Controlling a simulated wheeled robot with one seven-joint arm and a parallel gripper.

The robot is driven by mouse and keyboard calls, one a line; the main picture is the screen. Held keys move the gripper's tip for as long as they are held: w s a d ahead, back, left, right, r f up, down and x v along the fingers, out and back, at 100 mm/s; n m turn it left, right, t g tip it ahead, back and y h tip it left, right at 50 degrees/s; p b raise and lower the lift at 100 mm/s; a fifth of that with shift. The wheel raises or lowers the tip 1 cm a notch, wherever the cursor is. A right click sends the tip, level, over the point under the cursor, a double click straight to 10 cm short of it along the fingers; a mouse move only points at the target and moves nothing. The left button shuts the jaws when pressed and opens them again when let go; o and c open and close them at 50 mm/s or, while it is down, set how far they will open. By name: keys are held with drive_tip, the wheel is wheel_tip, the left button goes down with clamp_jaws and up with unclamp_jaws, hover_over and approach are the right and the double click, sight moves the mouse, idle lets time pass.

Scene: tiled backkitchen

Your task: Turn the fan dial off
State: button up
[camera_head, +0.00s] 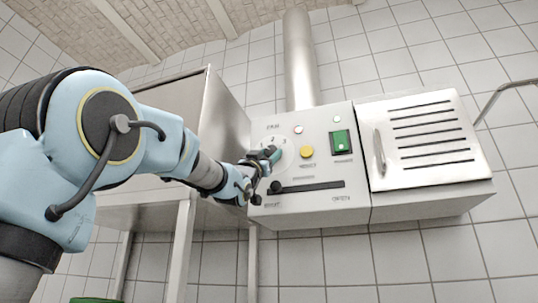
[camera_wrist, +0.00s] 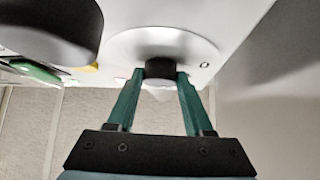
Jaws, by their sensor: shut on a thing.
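The fan dial is a round pale plate (camera_head: 281,143) on the left of the grey wall-mounted control box, with a dark central knob (camera_wrist: 160,68). My gripper (camera_head: 270,157) reaches it from the left. In the wrist view, the green fingers of my gripper (camera_wrist: 160,74) are shut on the dark knob, one on each side, in front of the pale plate (camera_wrist: 190,47). In the head view the gripper covers the knob and part of the plate, so the dial's setting cannot be read.
A black slider slot (camera_head: 318,185) runs just below the dial; a large dark rounded knob (camera_wrist: 50,30) is close to the gripper. A yellow button (camera_head: 306,151) and a green switch (camera_head: 340,142) sit right of the dial. A vented door (camera_head: 418,140) is farther right. A metal cabinet (camera_head: 222,115) stands left.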

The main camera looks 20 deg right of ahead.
clamp_jaws()
drive_tip(key=shift+f+n+t+b, duration=0.15)
drive_tip(key=shift+n+t+b, duration=0.15)
drive_tip(key=shift+n+b, duration=0.15)
drive_tip(key=n+t+y+b, duration=0.1)
drive_tip(key=n, duration=0.1)
drive_tip(key=n+t+y+b, duration=0.1)
drive_tip(key=shift+s+d+f+n+t+y+b, duration=0.2)
drive_tip(key=shift+n+t+y+b, duration=0.1)
drive_tip(key=shift+n+b, duration=0.1)
drive_tip(key=n+t+y, duration=0.1)
drive_tip(key=n, duration=0.1)
drive_tip(key=n+t+y+b, duration=0.1)
drive_tip(key=n, duration=0.1)
drive_tip(key=shift+r+t+y, duration=0.2)
drive_tip(key=shift+t+y, duration=0.1)
drive_tip(key=shift+y, duration=0.1)
drive_tip(key=n+y, duration=0.1)
drive_tip(key=n+t+y, duration=0.1)
drive_tip(key=n+y, duration=0.1)
drive_tip(key=shift+s+d+r+n+t+p, duration=0.1)
drive_tip(key=shift+d+r+n+t+p, duration=0.05)
drive_tip(key=shift+r+n+t+p, duration=0.2)
drive_tip(key=n+t+y+p, duration=0.1)
drive_tip(key=n+y+p, duration=0.1)
drive_tip(key=n+y, duration=0.2)
drive_tip(key=shift+s+n+y+p, duration=0.1)
drive_tip(key=shift+n+y+p, duration=0.5)
drive_tip(key=shift+n+y, duration=1)
drive_tip(key=shift+n, duration=0.3)
